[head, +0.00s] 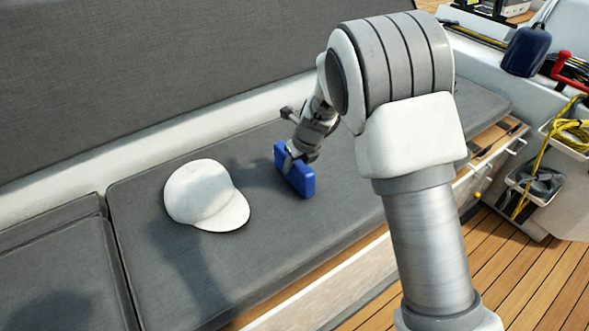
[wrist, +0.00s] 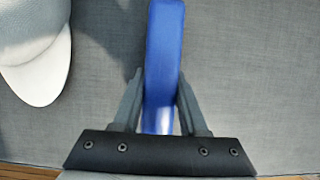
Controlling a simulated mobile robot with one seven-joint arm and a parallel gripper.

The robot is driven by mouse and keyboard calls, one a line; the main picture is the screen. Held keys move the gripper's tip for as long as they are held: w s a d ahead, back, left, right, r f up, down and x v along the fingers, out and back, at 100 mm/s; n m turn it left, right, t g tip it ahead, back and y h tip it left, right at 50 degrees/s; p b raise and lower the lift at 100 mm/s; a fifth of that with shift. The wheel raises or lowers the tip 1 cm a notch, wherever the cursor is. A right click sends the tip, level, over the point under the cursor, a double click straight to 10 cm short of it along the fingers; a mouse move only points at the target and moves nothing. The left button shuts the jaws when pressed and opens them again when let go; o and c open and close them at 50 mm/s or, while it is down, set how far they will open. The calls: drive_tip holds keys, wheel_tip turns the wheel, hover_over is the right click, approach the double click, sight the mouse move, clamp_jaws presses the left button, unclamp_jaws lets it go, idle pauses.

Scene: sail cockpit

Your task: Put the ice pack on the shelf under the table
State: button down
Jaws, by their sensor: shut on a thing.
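The ice pack (head: 300,179) is a flat blue block at the grey bench cushion, near the middle of the head view. My gripper (head: 290,155) reaches down from above and is shut on it. In the wrist view the ice pack (wrist: 163,55) stands edge-on between the two fingers of my gripper (wrist: 160,95), with one finger on each side. I cannot tell whether the ice pack touches the cushion or hangs just above it. No table or shelf under one can be made out for certain.
A white cap (head: 205,195) lies on the seat cushion (head: 290,240), left of the ice pack. A grey backrest (head: 150,75) rises behind. At the right are a dark blue container (head: 528,50), a red handle (head: 562,65) and yellow rope (head: 560,135). Wooden deck (head: 520,280) lies in front.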

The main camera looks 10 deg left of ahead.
drive_tip(key=shift+f, duration=0.25)
drive_tip(key=shift+c, duration=2.2)
unclamp_jaws()
drive_tip(key=shift+f, duration=0.15)
drive_tip(key=p+v, duration=0.4)
drive_tip(key=v, duration=0.7)
drive_tip(key=shift+a, duration=0.1)
drive_tip(key=shift+s+d+r, duration=0.15)
drive_tip(key=shift+d+r, duration=0.1)
drive_tip(key=shift+r, duration=0.35)
drive_tip(key=shift+r, duration=0.1)
